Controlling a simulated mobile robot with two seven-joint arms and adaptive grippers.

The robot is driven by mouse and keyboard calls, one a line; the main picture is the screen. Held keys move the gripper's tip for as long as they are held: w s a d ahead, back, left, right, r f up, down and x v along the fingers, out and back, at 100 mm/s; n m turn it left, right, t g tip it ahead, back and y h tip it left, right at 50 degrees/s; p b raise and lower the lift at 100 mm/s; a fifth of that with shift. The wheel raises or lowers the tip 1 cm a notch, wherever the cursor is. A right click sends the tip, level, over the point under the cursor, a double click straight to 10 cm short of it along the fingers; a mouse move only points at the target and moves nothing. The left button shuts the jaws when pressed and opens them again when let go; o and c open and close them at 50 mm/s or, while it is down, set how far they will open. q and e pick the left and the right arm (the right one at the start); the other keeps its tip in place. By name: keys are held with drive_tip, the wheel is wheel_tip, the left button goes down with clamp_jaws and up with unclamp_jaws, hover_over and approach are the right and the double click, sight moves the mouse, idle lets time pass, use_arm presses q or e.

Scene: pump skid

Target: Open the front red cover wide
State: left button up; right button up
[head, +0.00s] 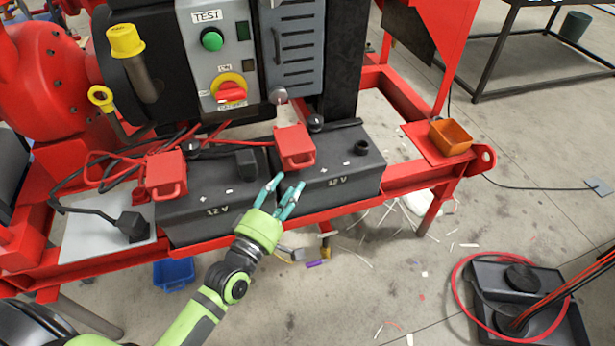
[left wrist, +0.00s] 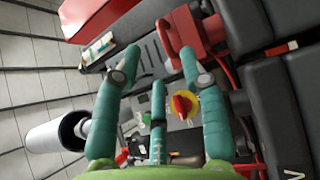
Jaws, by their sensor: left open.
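Two red covers with loop handles sit on the black 12 V batteries: one on the right battery (head: 340,178), the other on the left battery (head: 205,208). I cannot tell for sure which one is the front cover. My left gripper (head: 286,185) is open and empty, just in front of and below the right red cover (head: 294,146), which looks closed. In the left wrist view that cover (left wrist: 184,36) shows beyond the fingertips, its handle close to one finger; contact cannot be told. The left red cover (head: 165,172) also looks closed. My right gripper is not in view.
The control panel (head: 222,60) with its red-yellow switch rises behind the batteries. Red cables (head: 105,165) run at the left. An orange bin (head: 450,136) stands on the skid's right end. A blue bin (head: 174,273) is on the floor.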

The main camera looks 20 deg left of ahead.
sight(302, 166)
use_arm(q)
drive_tip(key=x, duration=0.6)
drive_tip(key=shift+w+p, duration=0.35)
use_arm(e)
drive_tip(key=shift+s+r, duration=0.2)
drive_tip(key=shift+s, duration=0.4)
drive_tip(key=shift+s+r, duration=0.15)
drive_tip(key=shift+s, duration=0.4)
use_arm(q)
clamp_jaws()
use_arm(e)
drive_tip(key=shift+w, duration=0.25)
